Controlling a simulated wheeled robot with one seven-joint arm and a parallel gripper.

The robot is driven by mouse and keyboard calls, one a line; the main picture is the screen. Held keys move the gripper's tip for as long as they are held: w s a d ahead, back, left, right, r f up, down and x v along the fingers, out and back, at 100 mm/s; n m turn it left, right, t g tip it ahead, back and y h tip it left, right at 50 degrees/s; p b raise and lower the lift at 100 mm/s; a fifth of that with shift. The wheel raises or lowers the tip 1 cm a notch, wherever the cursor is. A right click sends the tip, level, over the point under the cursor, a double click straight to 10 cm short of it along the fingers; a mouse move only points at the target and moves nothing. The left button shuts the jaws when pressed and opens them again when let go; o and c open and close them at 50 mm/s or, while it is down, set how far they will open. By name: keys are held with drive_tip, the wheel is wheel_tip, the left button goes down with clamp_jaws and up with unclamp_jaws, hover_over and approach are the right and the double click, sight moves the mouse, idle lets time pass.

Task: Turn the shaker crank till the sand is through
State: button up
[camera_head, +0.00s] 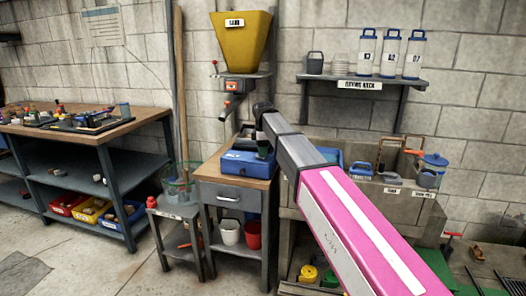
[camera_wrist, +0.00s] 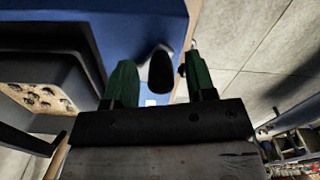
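The blue shaker (camera_head: 243,164) stands on the wooden top of a drawer cabinet. In the wrist view its blue side (camera_wrist: 120,25) fills the upper part. A dark rounded knob, seemingly the crank handle (camera_wrist: 161,70), lies between the green fingers of my gripper (camera_wrist: 162,80). Gaps show on both sides of the knob, so my gripper is open around or just behind it; the depth is hard to judge. In the head view my gripper (camera_head: 263,147) is small and partly hidden by my arm, at the shaker's right end. A dark-walled tray (camera_wrist: 88,62) holds pale, lumpy material.
A yellow sand hopper (camera_head: 240,42) hangs on the wall above the shaker. A workbench (camera_head: 85,130) stands left, a drying rack shelf (camera_head: 352,79) right. Buckets (camera_head: 229,232) sit below the cabinet top. Floor at the left front is clear.

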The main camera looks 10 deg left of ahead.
drive_tip(key=shift+r, duration=0.1)
wheel_tip(320, 180, up, 11)
drive_tip(key=shift+f, duration=0.2)
idle(0.4)
idle(0.4)
